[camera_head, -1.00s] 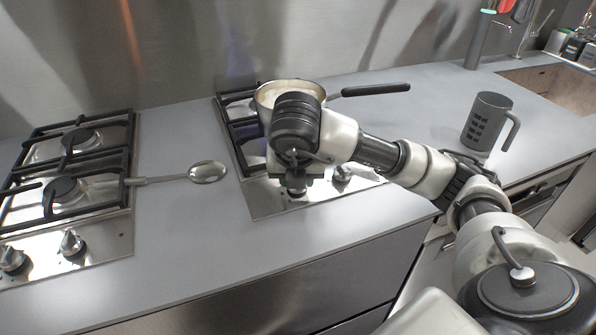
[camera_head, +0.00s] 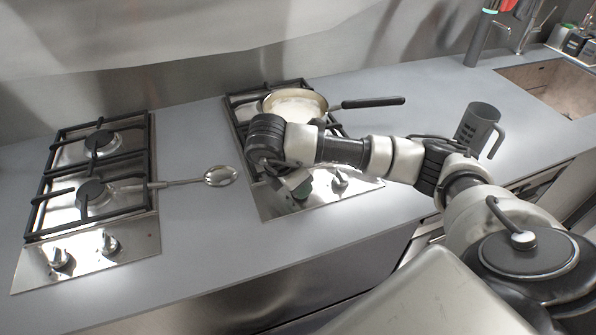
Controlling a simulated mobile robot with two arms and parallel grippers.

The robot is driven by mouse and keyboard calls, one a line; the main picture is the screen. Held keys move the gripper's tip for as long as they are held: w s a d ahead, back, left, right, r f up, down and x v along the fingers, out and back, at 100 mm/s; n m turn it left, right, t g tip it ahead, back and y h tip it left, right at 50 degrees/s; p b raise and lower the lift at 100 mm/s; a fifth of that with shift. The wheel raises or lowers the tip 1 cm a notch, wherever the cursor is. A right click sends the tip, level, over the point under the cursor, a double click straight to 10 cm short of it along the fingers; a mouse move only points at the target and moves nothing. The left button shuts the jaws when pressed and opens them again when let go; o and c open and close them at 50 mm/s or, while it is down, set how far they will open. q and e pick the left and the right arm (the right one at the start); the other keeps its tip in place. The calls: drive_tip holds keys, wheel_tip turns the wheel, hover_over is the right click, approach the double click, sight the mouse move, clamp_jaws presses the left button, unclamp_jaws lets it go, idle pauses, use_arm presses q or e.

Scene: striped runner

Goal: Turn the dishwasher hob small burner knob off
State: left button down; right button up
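The right hob (camera_head: 268,206) has two knobs on its steel front strip. The left one (camera_head: 303,189) looks dark greenish and is partly covered by my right gripper (camera_head: 280,183). The right knob (camera_head: 340,180) is silver and uncovered. My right gripper is low over the left part of the strip, close beside the greenish knob. I cannot tell whether it touches the knob, and its finger opening is not clear. My wrist hides part of the burner grate. My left gripper is not in view.
A pan (camera_head: 296,104) with pale contents sits on the right hob, its black handle (camera_head: 373,102) pointing right. A spoon (camera_head: 220,176) lies between it and the left hob (camera_head: 88,250). A grey mug (camera_head: 478,128) stands right on the counter. The front counter is clear.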

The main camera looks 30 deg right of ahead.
drive_tip(key=shift+w+m+g+p, duration=0.1)
drive_tip(key=shift+m+g+p, duration=0.4)
drive_tip(key=shift+m+p, duration=0.7)
drive_tip(key=shift+m, duration=0.4)
drive_tip(key=o, duration=0.9)
drive_tip(key=shift+o, duration=0.2)
drive_tip(key=p+v, duration=0.2)
drive_tip(key=v, duration=0.8)
drive_tip(key=shift+r, duration=0.35)
drive_tip(key=shift+w, duration=0.15)
